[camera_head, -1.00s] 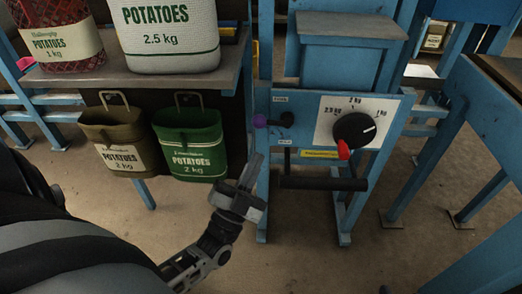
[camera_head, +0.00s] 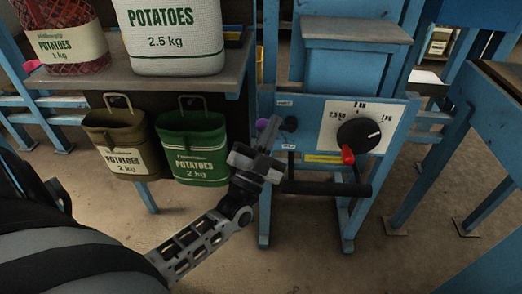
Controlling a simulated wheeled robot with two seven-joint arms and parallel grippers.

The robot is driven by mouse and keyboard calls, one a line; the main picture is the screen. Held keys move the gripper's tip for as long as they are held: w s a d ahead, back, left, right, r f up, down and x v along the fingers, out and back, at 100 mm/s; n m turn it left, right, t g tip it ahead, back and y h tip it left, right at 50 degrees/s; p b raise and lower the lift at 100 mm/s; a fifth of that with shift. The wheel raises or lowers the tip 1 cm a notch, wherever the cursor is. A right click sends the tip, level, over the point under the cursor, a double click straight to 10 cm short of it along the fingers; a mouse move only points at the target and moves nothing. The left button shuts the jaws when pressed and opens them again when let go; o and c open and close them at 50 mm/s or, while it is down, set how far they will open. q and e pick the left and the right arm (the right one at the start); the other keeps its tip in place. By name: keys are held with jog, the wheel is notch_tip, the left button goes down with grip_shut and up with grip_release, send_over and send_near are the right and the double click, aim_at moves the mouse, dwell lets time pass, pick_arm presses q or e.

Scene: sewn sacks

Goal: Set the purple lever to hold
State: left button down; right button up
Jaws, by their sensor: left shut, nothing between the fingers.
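The purple lever (camera_head: 261,124) is on the blue machine panel, its purple knob pointing left from a black pivot. Small white labels sit above and below the pivot, too small to read surely. My left gripper (camera_head: 272,124) is shut and empty, its fingertips overlapping the right side of the purple knob in the picture and hiding part of the lever. I cannot tell whether they touch. My right gripper is not in view.
A black dial (camera_head: 358,135) with a red pointer is right of the lever. A black bar (camera_head: 325,188) sticks out below. Green (camera_head: 193,147) and brown (camera_head: 122,143) potato bins hang at left under a shelf with sacks (camera_head: 172,38).

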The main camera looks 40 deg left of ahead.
pick_arm(q)
jog(key=a+f+b, duration=0.1)
jog(key=w+a+f, duration=0.1)
jog(key=shift+a+f+b, duration=0.25)
jog(key=shift+f+b, duration=0.1)
jog(key=shift+b, duration=0.05)
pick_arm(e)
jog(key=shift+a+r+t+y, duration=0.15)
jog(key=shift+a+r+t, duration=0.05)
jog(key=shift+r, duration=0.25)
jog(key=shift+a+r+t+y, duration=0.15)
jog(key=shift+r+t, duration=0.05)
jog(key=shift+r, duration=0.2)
pick_arm(q)
jog(key=shift+f+n+y+b, duration=0.2)
jog(key=shift+n+y+b, duration=0.1)
jog(key=shift+n+y, duration=0.2)
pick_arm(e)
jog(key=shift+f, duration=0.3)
pick_arm(q)
jog(key=shift+a+f+n+y, duration=0.1)
jog(key=shift+n+y, duration=0.3)
jog(key=shift+n, duration=0.1)
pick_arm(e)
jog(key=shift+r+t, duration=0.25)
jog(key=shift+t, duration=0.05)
